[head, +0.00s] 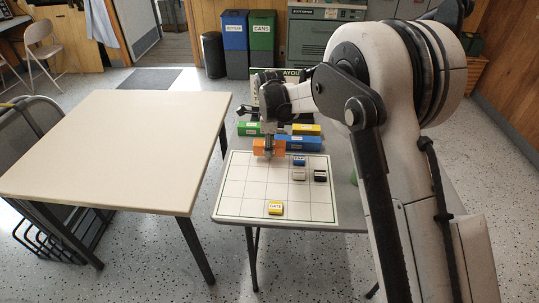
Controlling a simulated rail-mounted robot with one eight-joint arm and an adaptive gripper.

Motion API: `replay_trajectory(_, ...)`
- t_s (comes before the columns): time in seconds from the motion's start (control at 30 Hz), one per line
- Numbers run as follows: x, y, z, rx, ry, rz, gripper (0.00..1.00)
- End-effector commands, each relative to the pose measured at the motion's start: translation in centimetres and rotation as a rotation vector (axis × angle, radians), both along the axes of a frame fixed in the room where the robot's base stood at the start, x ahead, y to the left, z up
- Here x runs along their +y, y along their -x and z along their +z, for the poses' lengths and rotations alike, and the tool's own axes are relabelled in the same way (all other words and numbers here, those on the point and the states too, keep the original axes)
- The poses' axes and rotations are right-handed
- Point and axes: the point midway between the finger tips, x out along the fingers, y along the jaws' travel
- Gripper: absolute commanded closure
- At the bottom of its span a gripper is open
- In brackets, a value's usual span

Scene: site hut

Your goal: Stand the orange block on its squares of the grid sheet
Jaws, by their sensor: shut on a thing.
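The orange block (259,148) is between the fingers of my gripper (268,153), near the far edge of the white grid sheet (235,203). My gripper is shut on it and hides its middle. I cannot tell whether the block touches the sheet or hangs just above it. On the sheet are a small blue block (299,161), a grey block (299,175), a black block (320,176) and a yellow block marked GATE (275,209) near the front.
Behind the sheet lie a green block (248,129), a long blue block (300,143) and a yellow block (307,129). A lettered board, partly hidden by my arm, stands at the back. The sheet's left columns are clear. A bare cream table (110,150) stands at left.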

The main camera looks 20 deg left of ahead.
Motion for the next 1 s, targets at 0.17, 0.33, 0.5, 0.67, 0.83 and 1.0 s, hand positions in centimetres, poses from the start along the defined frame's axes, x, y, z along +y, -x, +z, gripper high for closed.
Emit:
replay_trajectory(0.17,0.0,0.0,-2.6,0.000,0.000,0.000,0.98)
replay_trajectory(0.33,0.0,0.0,-3.2,0.000,0.000,0.000,0.98)
replay_trajectory(0.5,0.0,0.0,-3.3,0.000,0.000,0.000,0.98)
replay_trajectory(0.67,0.0,0.0,-3.6,0.000,0.000,0.000,0.64)
replay_trajectory(0.83,0.0,0.0,-3.5,0.000,0.000,0.000,0.49)
replay_trajectory(1.0,0.0,0.0,-3.5,0.000,0.000,0.000,0.49)
